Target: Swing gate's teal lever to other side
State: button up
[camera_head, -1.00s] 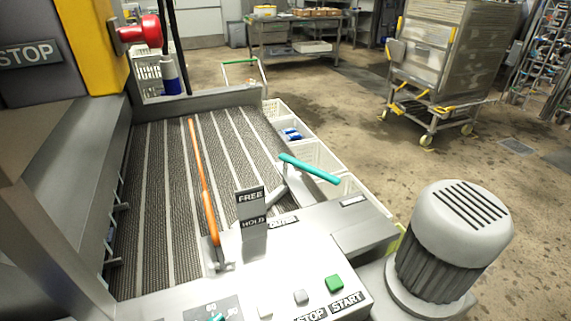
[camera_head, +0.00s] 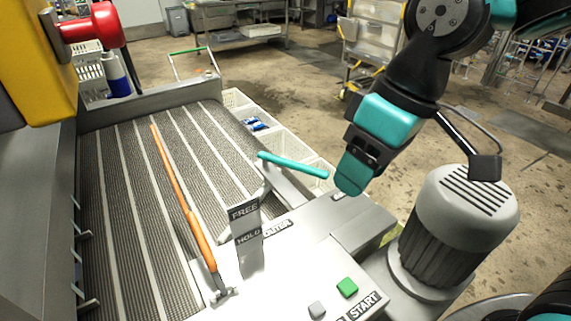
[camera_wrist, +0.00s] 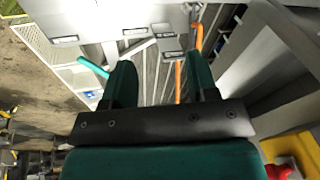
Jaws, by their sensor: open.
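The teal lever (camera_head: 292,165) is a rounded bar on a grey bracket at the right edge of the conveyor, beside a plate with FREE and HOLD labels (camera_head: 247,226). It points to the right in the head view. It also shows in the wrist view (camera_wrist: 92,67), left of the fingers. A long orange bar (camera_head: 180,195) lies over the belt, probably the gate. My gripper (camera_wrist: 163,82) is open and empty. In the head view its teal end hangs just right of the lever's tip; I cannot tell whether they touch.
A panel carries a green START button (camera_head: 346,287) and a grey button. A ribbed motor (camera_head: 455,222) stands to the right. White crates (camera_head: 285,143) line the conveyor's far side. A red knob (camera_head: 95,30) on a yellow housing is at upper left.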

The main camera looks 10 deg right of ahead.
jog(key=w+d+f+n+h+b, duration=0.1)
jog(key=w+f+n+h, duration=0.15)
jog(key=w, duration=1.65)
jog(key=h, duration=0.1)
send_over(311, 168)
notch_tip(311, 168, down, 6)
jog(key=shift+n, duration=0.25)
notch_tip(311, 168, down, 17)
jog(key=shift+f+p, duration=0.15)
jog(key=shift+p, duration=0.35)
jog(key=shift+c, duration=0.2)
grip_shut()
